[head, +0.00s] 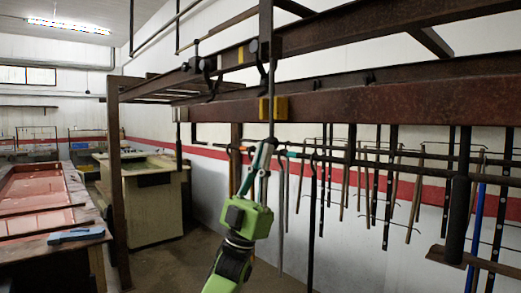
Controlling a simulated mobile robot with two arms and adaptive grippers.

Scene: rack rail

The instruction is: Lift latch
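My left gripper (270,145), green with grey fingers, reaches up from the bottom centre of the head view. Its fingertips are at the lower end of a thin dark vertical rod (271,80) hanging by the rusty rail (360,106). I cannot tell whether they touch or grip the rod. A yellow block (281,108) sits on the rail behind the rod, and a smaller yellow piece (241,55) is on the upper beam. I cannot clearly tell which part is the latch. My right gripper is not in view.
Several hooked rods (375,180) and a blue rod (477,230) hang close by on the right. A rusty post (116,190) stands left. The floor between looks clear.

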